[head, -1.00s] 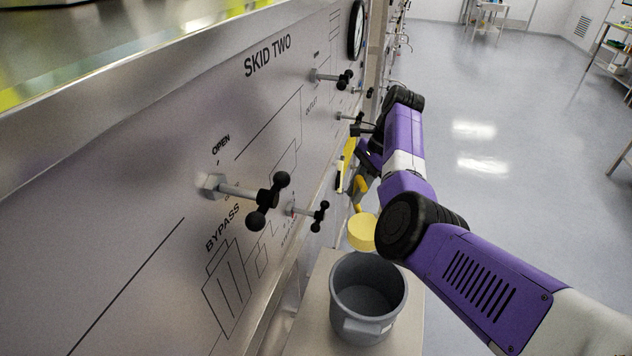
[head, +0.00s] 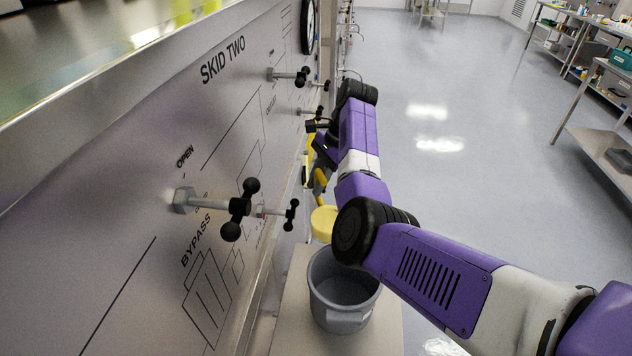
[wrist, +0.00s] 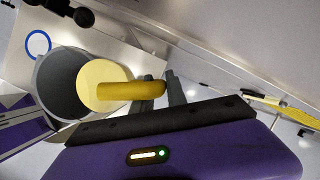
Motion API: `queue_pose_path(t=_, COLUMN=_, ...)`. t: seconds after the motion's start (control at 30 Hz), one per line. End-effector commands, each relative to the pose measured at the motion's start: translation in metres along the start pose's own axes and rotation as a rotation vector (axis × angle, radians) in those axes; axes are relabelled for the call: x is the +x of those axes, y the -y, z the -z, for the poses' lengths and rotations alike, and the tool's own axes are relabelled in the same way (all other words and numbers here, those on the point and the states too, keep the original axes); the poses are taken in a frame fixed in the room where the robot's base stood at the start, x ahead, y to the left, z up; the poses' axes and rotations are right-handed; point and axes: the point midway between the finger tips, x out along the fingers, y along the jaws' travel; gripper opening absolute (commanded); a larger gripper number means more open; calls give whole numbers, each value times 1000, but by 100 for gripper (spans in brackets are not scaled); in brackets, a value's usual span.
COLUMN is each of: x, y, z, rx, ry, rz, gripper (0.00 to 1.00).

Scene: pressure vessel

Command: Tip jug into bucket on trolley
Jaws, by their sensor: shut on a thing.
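A yellow jug (head: 324,224) shows just past the far rim of the grey bucket (head: 343,316) in the head view. My gripper (wrist: 172,90) is shut on the jug's thick yellow handle (wrist: 130,89). In the wrist view the jug's round yellow face (wrist: 97,82) overlaps the right part of the bucket (wrist: 50,85). I cannot tell the jug's exact tilt or see into it. The bucket stands upright on the pale trolley top (head: 288,318), and its visible inside looks empty. My arm partly covers the gripper in the head view.
The SKID TWO panel (head: 130,220) runs close along the left. Black-knobbed valve handles (head: 240,205) stick out of it towards the arm. The floor (head: 450,120) to the right is open, with metal benches (head: 600,145) at the far right.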

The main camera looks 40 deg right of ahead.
Motion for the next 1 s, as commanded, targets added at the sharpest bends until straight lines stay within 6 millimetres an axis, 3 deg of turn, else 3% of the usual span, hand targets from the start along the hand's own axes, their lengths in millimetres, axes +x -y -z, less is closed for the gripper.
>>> queue_pose_path(t=0.63, x=-36, y=-15, z=-18, rx=-105, ry=-53, rz=250, gripper=0)
queue_pose_path(t=1.0, x=-36, y=-16, z=-18, rx=-111, ry=-54, rz=265, gripper=0)
